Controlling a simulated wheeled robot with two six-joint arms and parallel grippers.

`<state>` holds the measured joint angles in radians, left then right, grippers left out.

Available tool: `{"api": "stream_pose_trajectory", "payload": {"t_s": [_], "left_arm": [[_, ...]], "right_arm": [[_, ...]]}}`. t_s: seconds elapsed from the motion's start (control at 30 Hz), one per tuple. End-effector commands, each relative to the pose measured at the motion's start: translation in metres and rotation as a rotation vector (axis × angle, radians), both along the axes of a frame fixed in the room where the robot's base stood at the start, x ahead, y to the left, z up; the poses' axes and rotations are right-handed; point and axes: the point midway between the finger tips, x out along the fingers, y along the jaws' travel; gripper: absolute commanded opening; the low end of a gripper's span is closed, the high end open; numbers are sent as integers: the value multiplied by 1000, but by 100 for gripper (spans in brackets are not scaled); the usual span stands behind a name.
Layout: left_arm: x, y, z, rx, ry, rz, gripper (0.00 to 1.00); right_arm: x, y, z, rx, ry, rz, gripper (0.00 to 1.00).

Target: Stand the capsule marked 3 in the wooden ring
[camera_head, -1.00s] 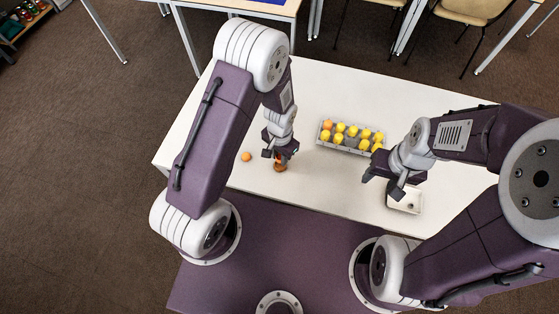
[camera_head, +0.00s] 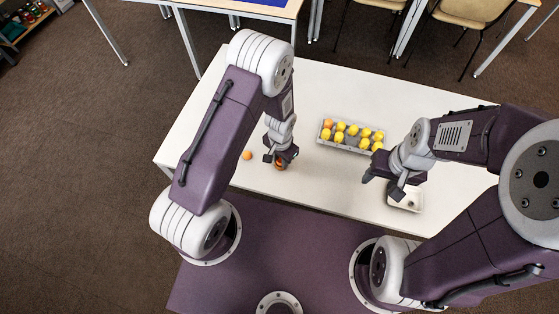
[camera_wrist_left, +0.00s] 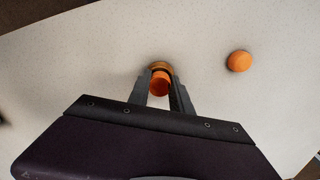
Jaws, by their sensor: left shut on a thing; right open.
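My left gripper (camera_head: 282,161) is shut on an orange capsule (camera_wrist_left: 160,83). In the left wrist view, the wooden ring (camera_wrist_left: 158,65) shows as a tan rim at the capsule's far side, between the fingertips. The capsule is at the ring; I cannot tell whether it rests fully inside. No number is readable on it. A second orange piece (camera_head: 247,155) lies loose on the table to the left, and it also shows in the left wrist view (camera_wrist_left: 239,61). My right gripper (camera_head: 384,186) is open and empty above the table.
A small white tray (camera_head: 412,206) sits beneath my right gripper. The white table (camera_head: 330,182) is clear between the left gripper and the right one.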

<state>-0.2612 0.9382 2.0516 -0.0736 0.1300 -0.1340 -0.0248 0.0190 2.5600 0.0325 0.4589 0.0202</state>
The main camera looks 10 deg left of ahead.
Motion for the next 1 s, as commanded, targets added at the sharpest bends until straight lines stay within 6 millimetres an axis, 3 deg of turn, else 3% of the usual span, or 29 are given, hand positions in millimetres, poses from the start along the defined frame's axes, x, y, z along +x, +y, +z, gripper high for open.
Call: {"api": "stream_pose_trajectory", "payload": {"t_s": [0.03, 0.1, 0.13, 0.2, 0.37, 0.5, 0.8, 1.0], "left_arm": [[-11, 1, -18, 6, 28, -2, 0], [-12, 1, -18, 6, 28, -2, 0], [-12, 1, -18, 7, 29, -2, 31], [-12, 1, -19, 7, 29, -3, 47], [-12, 1, -15, 7, 29, -3, 47], [-12, 1, 3, 8, 29, -3, 47], [-10, 0, 85, 5, 20, -2, 47], [-11, 0, 115, 5, 22, -1, 47]], "right_arm": [[0, 0, -9, 0, 0, 0, 52], [0, 0, -8, 0, 0, 0, 52], [0, 0, -9, 0, 0, 0, 52], [0, 0, -9, 0, 0, 0, 52], [0, 0, -6, 0, 0, 0, 52], [0, 0, 1, 0, -1, 0, 52], [0, 0, 8, 0, 0, 0, 52], [0, 0, 11, 0, 0, 0, 52]]}}
